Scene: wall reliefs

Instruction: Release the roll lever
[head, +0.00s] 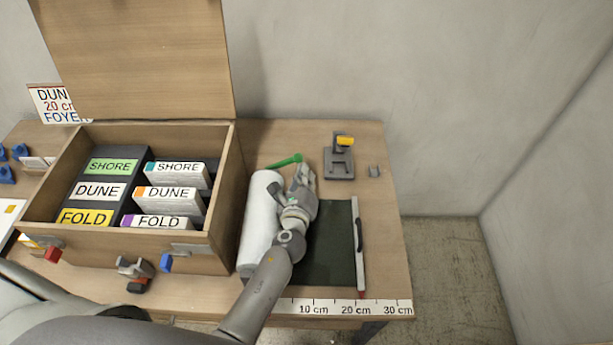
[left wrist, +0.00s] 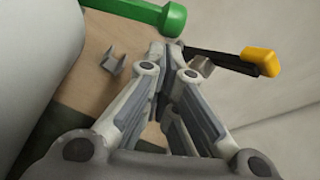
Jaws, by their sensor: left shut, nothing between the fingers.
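The green roll lever (head: 284,161) lies across the far end of the white roll (head: 258,215), its knob end pointing right. It also shows at the top of the left wrist view (left wrist: 135,9). My left gripper (head: 304,172) is just in front of the lever's knob end and a little to its right. Its fingers are together and empty. In the left wrist view the fingertips (left wrist: 166,50) sit just below the green knob; I cannot tell whether they touch it. My right gripper is not in view.
A grey device with a yellow-tipped handle (head: 345,141) stands behind and right of my gripper. A dark green mat (head: 330,245) with a ruler edge lies right of the roll. An open wooden box (head: 232,180) with labelled packs stands left.

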